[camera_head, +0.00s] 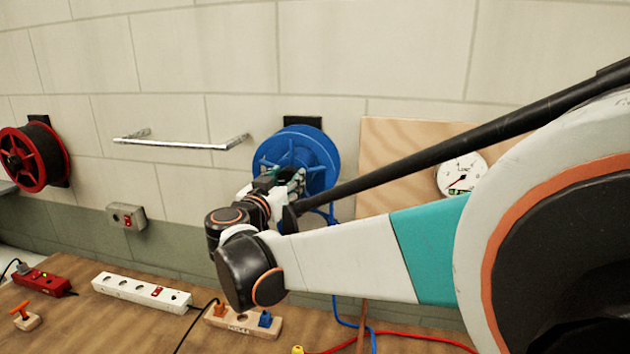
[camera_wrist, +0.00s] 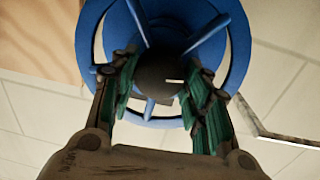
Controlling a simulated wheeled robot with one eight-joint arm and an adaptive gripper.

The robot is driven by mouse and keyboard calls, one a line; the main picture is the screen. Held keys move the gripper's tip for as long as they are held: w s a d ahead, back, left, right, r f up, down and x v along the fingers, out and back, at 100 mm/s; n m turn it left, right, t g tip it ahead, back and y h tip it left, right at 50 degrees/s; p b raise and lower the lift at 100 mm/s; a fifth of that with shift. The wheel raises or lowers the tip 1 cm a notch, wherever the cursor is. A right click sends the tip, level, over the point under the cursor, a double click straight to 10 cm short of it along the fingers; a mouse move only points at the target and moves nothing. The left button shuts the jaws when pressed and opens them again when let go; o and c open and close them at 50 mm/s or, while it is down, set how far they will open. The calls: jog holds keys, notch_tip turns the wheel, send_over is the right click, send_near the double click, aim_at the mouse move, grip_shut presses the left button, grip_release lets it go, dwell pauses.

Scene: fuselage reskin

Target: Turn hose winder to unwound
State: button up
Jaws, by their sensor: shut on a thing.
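The hose winder is a blue spoked reel (camera_head: 318,150) on the wall, with a blue hose (camera_head: 340,312) hanging below it. It fills the upper middle of the wrist view (camera_wrist: 236,58). My gripper (camera_head: 287,180) is at the front of the reel, its body and the arm hiding the lower left of it. In the wrist view the green-padded fingers of my gripper (camera_wrist: 160,84) lie on either side of the dark round hub (camera_wrist: 160,75) and are shut on it. The exact contact of the pads is partly hidden.
A red reel (camera_head: 58,153) is on the wall at far left. A metal rail (camera_head: 180,145) is left of the blue reel; a wooden board (camera_head: 385,150) with a gauge (camera_head: 462,174) is right. Power strips (camera_head: 140,292) and a red hose (camera_head: 420,337) lie on the bench below.

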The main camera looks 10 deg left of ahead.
jog(key=shift+m, duration=1)
jog(key=o, duration=1.1)
jog(key=shift+c, duration=0.2)
